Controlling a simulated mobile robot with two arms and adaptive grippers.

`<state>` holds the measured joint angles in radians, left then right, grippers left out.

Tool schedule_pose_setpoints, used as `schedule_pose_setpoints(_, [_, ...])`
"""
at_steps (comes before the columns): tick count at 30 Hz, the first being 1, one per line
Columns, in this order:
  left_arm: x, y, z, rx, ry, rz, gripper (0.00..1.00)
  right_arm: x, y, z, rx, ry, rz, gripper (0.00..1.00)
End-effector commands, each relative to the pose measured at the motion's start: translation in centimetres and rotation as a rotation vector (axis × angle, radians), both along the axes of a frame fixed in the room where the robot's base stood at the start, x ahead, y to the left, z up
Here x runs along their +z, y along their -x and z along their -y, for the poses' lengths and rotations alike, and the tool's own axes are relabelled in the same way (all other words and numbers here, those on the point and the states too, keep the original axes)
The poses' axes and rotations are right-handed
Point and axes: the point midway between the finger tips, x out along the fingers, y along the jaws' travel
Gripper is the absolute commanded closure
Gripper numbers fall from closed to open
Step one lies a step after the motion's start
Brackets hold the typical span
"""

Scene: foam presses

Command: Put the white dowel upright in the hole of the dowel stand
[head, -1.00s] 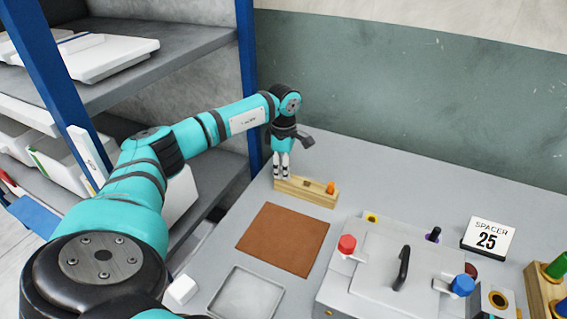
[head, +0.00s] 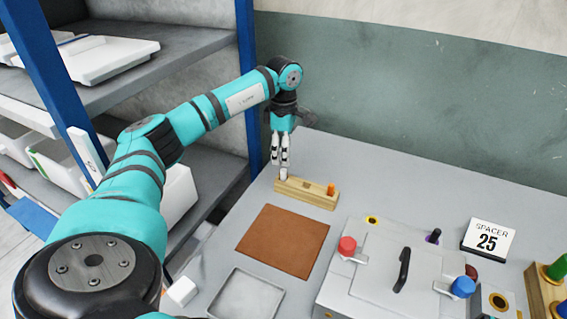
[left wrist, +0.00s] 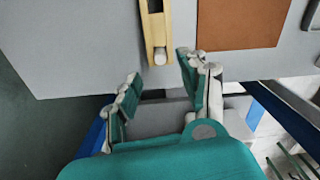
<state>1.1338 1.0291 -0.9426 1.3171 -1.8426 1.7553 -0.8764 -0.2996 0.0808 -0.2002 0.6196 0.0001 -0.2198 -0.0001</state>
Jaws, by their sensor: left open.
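The dowel stand (head: 312,198) is a narrow wooden block at the back left of the table; it also shows in the left wrist view (left wrist: 153,24). The white dowel (head: 283,176) stands upright at its left end, looking set into the stand; its pale round top shows in the left wrist view (left wrist: 160,57). An orange dowel (head: 331,188) stands at the stand's right end. My left gripper (head: 281,165) is open and points down just above the white dowel. In the left wrist view its fingers (left wrist: 158,72) are spread apart with nothing held. My right gripper is out of view.
A brown mat (head: 284,240) and a grey tray (head: 246,297) lie in front of the stand. A grey press box (head: 385,270) with red and blue knobs stands to the right, near a "SPACER 25" sign (head: 488,237). A blue-framed shelf (head: 246,70) rises at left.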

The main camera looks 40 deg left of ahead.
Motion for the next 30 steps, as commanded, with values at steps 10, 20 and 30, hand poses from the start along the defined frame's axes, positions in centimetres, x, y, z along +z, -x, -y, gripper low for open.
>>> schedule_pose_setpoints(10, [4.7,-0.1,0.0,-0.001,0.001,0.000,0.57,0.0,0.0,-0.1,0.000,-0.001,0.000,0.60])
schedule_pose_setpoints(20, [5.0,0.0,0.0,-0.001,0.000,-0.001,0.57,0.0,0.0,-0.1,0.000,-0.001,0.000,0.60])
schedule_pose_setpoints(30, [5.0,0.0,0.0,-0.001,0.000,-0.001,0.57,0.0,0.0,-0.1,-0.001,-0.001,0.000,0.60])
